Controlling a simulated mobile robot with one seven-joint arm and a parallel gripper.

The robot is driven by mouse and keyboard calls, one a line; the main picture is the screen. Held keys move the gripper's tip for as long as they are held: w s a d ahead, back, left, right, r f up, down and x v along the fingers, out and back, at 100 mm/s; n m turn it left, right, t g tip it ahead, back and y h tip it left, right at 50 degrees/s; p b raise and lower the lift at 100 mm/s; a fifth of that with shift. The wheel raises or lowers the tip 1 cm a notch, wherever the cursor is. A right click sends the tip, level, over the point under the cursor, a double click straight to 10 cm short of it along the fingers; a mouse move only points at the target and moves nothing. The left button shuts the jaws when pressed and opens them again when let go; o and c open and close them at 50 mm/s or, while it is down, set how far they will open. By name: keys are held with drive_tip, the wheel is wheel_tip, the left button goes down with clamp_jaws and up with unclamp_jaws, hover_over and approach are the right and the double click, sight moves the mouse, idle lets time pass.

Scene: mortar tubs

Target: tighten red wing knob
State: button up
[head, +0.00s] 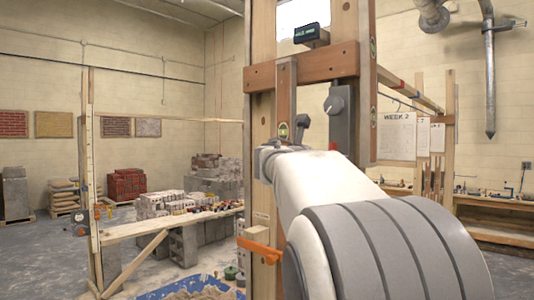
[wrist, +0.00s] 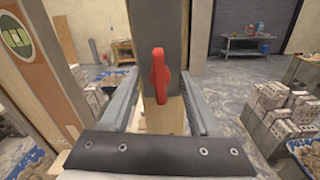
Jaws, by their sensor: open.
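The red wing knob (wrist: 159,75) stands upright on a grey block (wrist: 159,28) on the wooden post in the wrist view. My gripper (wrist: 159,82) is open, with one grey finger on each side of the knob and a clear gap on both sides. The knob sits between the finger ends, not gripped. In the head view, a small red bit (head: 332,146) shows just past my arm and may be this knob. My white and grey arm hides my fingers there.
A wooden post (head: 262,195) with an orange clamp (head: 262,250) stands close by.

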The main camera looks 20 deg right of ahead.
drive_tip(key=shift+w+d, duration=0.1)
drive_tip(key=shift+d, duration=0.1)
clamp_jaws()
